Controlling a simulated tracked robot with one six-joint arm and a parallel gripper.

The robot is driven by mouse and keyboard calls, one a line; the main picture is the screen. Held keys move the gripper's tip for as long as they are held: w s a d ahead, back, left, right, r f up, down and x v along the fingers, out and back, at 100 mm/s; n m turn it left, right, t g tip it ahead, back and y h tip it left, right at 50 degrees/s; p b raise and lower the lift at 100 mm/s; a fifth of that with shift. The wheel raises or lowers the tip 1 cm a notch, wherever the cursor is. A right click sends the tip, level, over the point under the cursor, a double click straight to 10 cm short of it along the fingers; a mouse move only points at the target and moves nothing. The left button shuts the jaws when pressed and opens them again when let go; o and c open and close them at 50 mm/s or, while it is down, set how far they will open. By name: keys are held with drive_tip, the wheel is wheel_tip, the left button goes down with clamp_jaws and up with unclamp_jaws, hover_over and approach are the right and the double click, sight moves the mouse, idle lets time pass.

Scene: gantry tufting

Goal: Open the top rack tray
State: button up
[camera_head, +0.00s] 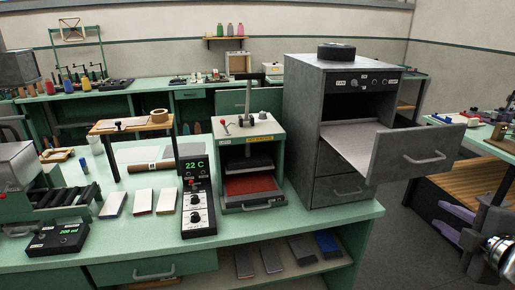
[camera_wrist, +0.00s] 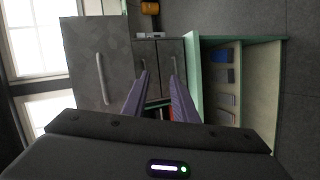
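A grey metal cabinet (camera_head: 301,120) stands on the right end of the green bench. Its top tray (camera_head: 360,143) is pulled far out to the right, and its pale inside shows. The tray's grey front (camera_head: 400,158) carries a bar handle (camera_head: 425,158), which also shows in the wrist view (camera_wrist: 101,78). The drawer below (camera_head: 340,189) is shut. My gripper (camera_head: 438,215) is below and to the right of the tray front, apart from the handle. In the wrist view its two purple fingers (camera_wrist: 158,82) are spread with nothing between them.
A green press (camera_head: 249,150) and a temperature box reading 22 C (camera_head: 196,195) stand left of the cabinet. An open shelf (camera_head: 270,262) holds several blocks under the bench. The floor (camera_head: 405,240) right of the bench is clear.

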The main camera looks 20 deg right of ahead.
drive_tip(key=s+a+r+n+h, duration=0.1)
drive_tip(key=s+a+r, duration=0.5)
drive_tip(key=s+r, duration=0.2)
drive_tip(key=shift+s+t, duration=0.3)
idle(0.7)
drive_tip(key=shift+a, duration=0.1)
